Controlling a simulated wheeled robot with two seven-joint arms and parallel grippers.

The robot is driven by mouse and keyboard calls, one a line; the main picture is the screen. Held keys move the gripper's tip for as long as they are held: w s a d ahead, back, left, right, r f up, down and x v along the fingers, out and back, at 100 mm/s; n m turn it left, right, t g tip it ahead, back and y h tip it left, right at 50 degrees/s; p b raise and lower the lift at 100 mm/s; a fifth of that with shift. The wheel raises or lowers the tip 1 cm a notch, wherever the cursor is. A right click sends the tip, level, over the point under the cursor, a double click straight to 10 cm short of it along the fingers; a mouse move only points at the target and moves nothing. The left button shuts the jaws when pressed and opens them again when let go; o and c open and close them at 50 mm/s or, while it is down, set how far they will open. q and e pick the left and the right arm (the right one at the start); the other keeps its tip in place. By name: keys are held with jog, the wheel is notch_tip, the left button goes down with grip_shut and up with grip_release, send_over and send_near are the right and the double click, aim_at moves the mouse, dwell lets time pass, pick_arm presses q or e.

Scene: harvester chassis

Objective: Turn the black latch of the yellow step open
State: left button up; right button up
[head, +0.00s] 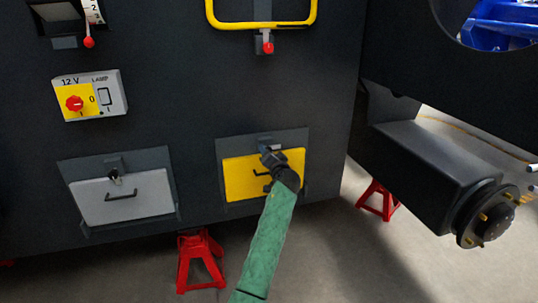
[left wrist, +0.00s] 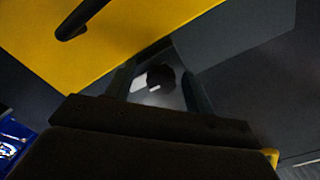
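The yellow step (head: 237,182) is a yellow panel set in a dark frame low on the chassis, with a black bar handle (head: 262,174). It also fills the upper left of the left wrist view (left wrist: 60,60). My left gripper (head: 270,155) is at the panel's top edge and hides the latch area in the head view. In the left wrist view, its two fingers (left wrist: 160,92) stand apart on either side of the dark, rounded latch (left wrist: 160,77). I cannot tell whether they touch it. My right gripper is in neither view.
A grey step (head: 125,198) with its own latch (head: 115,175) is at left. A switch box (head: 112,95) and a yellow rail (head: 262,24) are above. Red stands (head: 200,262) are below. A dark axle with a hub (head: 488,215) juts out at right.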

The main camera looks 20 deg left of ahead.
pick_arm(q)
jog(key=shift+r, duration=0.1)
jog(key=v, duration=0.7)
jog(key=shift+s+d, duration=0.25)
jog(key=shift+s, duration=0.05)
